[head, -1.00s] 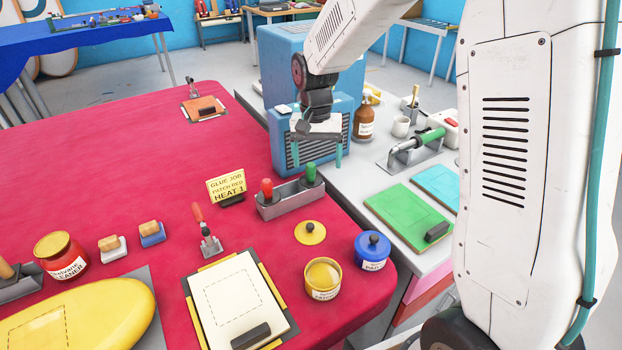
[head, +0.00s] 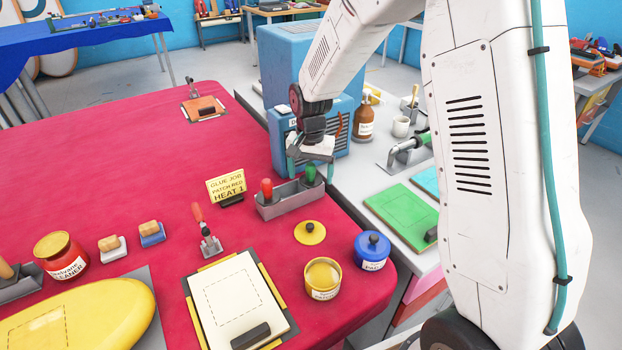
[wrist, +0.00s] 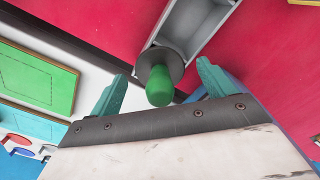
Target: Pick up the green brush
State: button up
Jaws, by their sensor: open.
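The green brush (head: 310,174) stands upright by its handle in the right end of a grey holder (head: 285,201) on the red table. In the wrist view its green handle (wrist: 158,86) rises from a dark round collar at the holder's near end. My gripper (head: 311,175) is open and empty, pointing down above and around the brush. In the wrist view the handle lies between my two teal fingers (wrist: 163,90), apart from both. The brush's lower part is hidden inside the holder.
A red-handled brush (head: 267,189) stands at the holder's left end. A yellow sign (head: 226,187) stands to the left. A yellow pot (head: 323,277) and blue pot (head: 371,251) stand in front. A blue slatted box (head: 340,125) is behind.

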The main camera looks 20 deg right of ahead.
jog(key=c, duration=1.1)
jog(key=shift+c, duration=0.2)
notch_tip(320, 180, up, 10)
jog(key=shift+r, duration=0.1)
jog(key=o, duration=0.4)
jog(key=shift+c, duration=1.1)
